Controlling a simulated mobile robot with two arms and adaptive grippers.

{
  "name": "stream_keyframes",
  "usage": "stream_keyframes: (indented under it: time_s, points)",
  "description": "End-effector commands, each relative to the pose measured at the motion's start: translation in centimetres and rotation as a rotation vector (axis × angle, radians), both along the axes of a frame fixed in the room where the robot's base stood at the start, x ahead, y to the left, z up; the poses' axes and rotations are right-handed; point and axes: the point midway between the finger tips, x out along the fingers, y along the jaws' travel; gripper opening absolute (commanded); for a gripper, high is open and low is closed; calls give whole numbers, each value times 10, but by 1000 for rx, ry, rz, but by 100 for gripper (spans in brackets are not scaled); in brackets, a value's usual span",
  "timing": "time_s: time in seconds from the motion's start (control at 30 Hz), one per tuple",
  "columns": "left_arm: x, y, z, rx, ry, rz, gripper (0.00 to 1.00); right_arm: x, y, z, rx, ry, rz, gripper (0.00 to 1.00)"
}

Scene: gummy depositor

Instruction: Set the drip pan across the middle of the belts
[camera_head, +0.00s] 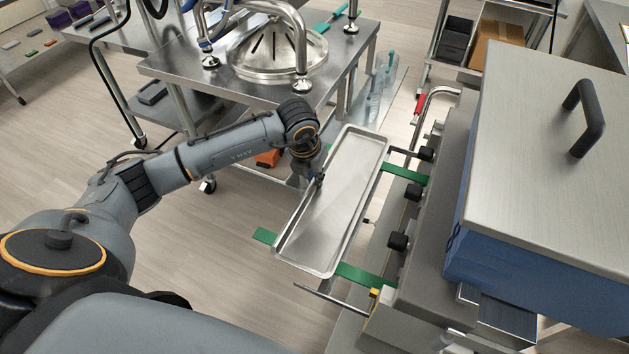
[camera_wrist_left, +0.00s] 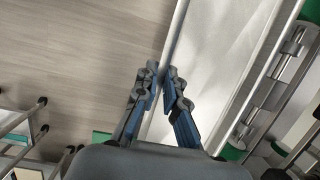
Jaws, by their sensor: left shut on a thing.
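The drip pan (camera_head: 335,205) is a long, shallow, shiny metal tray. In the head view it lies lengthwise over two green belts (camera_head: 365,276) (camera_head: 404,173), whose ends stick out past its sides. I cannot tell whether it rests on them or hangs just above. My left gripper (camera_head: 319,179) is shut on the pan's left long rim, near mid-length. The left wrist view shows the fingers (camera_wrist_left: 163,82) closed at the rim, with the pan (camera_wrist_left: 222,50) to their right. The belt parts under the pan are hidden. My right gripper is not in view.
A machine with a blue-sided, metal-topped housing (camera_head: 555,160) and black knobs (camera_head: 398,241) stands right of the pan. A steel cart (camera_head: 190,70) with a round lid (camera_head: 277,50) stands behind my left arm.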

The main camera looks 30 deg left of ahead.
Motion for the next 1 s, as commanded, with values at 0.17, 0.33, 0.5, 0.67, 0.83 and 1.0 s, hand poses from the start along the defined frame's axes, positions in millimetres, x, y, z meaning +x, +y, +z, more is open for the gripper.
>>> stream_keyframes:
  time_s: [0.17,0.33,0.5,0.67,0.83,1.0]
  points:
    - [1,-1,-24,-1,4,1,0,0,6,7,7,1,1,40]
    - [1,-1,-31,-2,-1,0,0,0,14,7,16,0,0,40]
    - [1,0,-33,-2,0,-1,0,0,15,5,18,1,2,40]
    - [1,0,-33,0,2,0,32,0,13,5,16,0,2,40]
    - [1,0,-33,0,2,0,32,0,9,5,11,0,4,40]
    - [0,0,-29,0,1,0,32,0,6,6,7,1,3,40]
